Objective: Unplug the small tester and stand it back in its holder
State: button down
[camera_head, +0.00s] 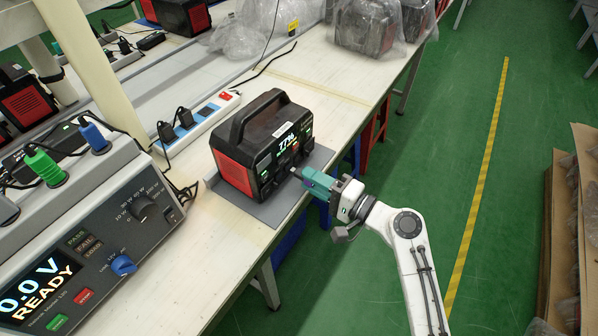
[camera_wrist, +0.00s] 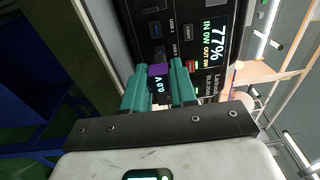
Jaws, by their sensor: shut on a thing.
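The small tester (camera_wrist: 158,82) is purple with a small lit display, seen in the wrist view. My gripper (camera_wrist: 160,88) is shut on it, with one teal finger on each side. The tester's far end is at or close to the front panel of the black and red power station (camera_head: 262,145), by its USB ports; I cannot tell whether it is plugged in. In the head view my gripper (camera_head: 304,177) reaches the station's front from the right, and the fingers largely hide the tester. The station's screen (camera_wrist: 214,42) reads 77%. I cannot make out the tester's holder in either view.
The station stands on a grey mat (camera_head: 262,211) near the bench's front edge. A large test unit (camera_head: 95,255) showing 0.0 V READY is at the left. A power strip (camera_head: 203,122) lies behind the station.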

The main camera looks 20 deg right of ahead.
jog(key=shift+v, duration=1.1)
